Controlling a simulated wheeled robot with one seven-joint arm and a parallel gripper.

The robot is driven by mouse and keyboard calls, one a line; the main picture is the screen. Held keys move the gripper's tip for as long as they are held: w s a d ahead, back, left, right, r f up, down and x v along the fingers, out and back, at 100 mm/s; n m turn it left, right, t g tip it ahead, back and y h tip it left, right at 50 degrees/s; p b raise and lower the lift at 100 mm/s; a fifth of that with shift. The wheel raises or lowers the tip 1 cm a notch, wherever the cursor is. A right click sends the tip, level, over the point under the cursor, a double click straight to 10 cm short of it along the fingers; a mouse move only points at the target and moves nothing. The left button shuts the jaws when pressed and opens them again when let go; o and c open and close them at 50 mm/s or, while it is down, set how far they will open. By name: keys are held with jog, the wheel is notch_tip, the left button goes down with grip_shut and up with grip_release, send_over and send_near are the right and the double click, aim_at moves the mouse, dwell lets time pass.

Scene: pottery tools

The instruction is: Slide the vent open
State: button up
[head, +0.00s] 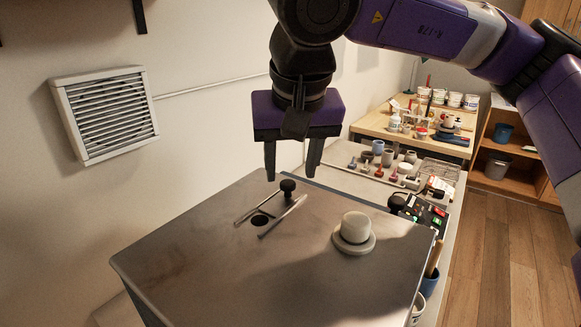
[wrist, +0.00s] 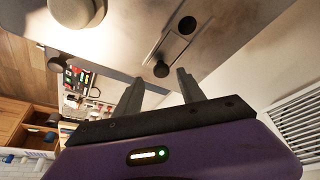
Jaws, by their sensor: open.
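The vent is on the flat grey lid (head: 200,260) of a metal box. Two parallel rails (head: 284,217) flank a dark round hole (head: 260,220), which also shows in the wrist view (wrist: 187,25). A black knob (head: 288,187) stands at the far end of the rails on the slide; the wrist view shows this knob (wrist: 160,69) just beyond and between the fingertips. My gripper (head: 291,178) is open and empty, pointing down above the knob's end of the rails. I cannot tell whether either finger touches the knob.
A pale round plug (head: 355,231) stands on the lid to the right of the rails. A control panel (head: 420,211) is at the lid's right edge. A louvred wall grille (head: 106,112) is at left. Benches with pottery tools (head: 390,170) stand behind. The lid's front is clear.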

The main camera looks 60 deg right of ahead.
jog(key=p+v, duration=0.2)
jog(key=v, duration=0.3)
jog(key=shift+r, duration=0.2)
dwell(0.4)
